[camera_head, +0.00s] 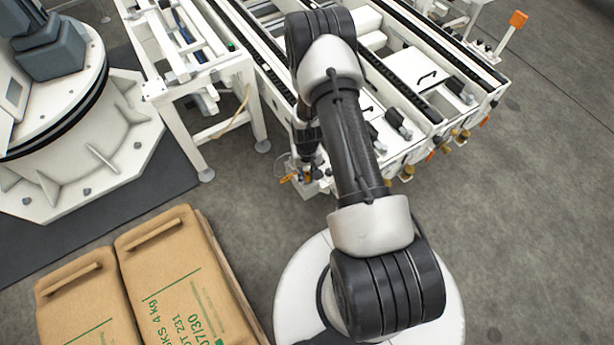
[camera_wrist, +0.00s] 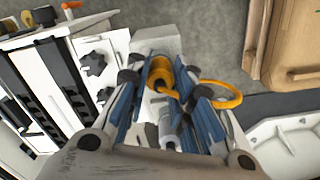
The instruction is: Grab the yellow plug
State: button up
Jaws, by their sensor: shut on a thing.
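The yellow plug (camera_wrist: 160,70) is between the blue-sided fingers of my gripper (camera_wrist: 165,82) in the wrist view. My gripper is shut on it, with a finger on each side. A yellow cable (camera_wrist: 238,98) loops out to the right from near the plug. A grey cylindrical part (camera_wrist: 168,128) shows between the fingers, nearer the wrist. In the head view my gripper (camera_head: 306,165) is low at the near-left corner of the white conveyor frame, partly hidden by my arm. A small orange-yellow patch (camera_head: 288,179) shows beside it.
The white conveyor (camera_head: 440,120) with dark rails fills the upper middle. A white stand (camera_head: 225,105) is left of it. Brown sacks (camera_head: 180,280) lie at lower left, and a large white machine base (camera_head: 60,150) stands at far left. Grey floor (camera_head: 520,220) at right is clear.

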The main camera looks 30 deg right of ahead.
grip_shut()
